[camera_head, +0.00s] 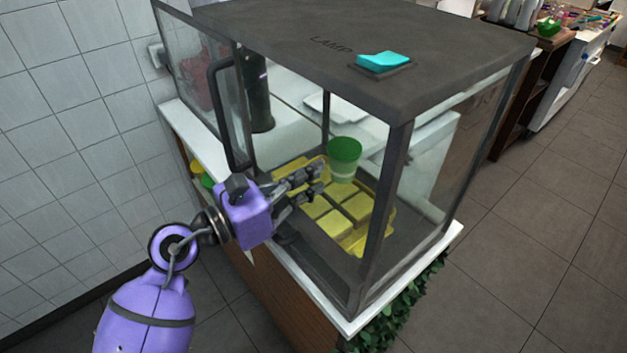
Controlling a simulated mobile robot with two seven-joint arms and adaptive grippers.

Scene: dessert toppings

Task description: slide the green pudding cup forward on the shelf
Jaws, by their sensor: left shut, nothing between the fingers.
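The green pudding cup (344,158) stands upright inside the glass case, at the far edge of a yellow tray of yellow blocks. I cannot tell whether it rests on the tray or behind it. My left gripper (319,180), at the end of the purple arm, reaches in through the open front of the case. Its fingers are shut with nothing held. The fingertips are just left of and a little below the cup; I cannot tell whether they touch it. My right gripper is out of view.
The dark-framed glass case (391,200) has posts and a low front rim near my arm. Its glass door (205,85) stands open at the left with a black handle. The yellow tray (388,222) fills the shelf's middle. A turquoise switch (383,60) labelled LAMP is on top.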

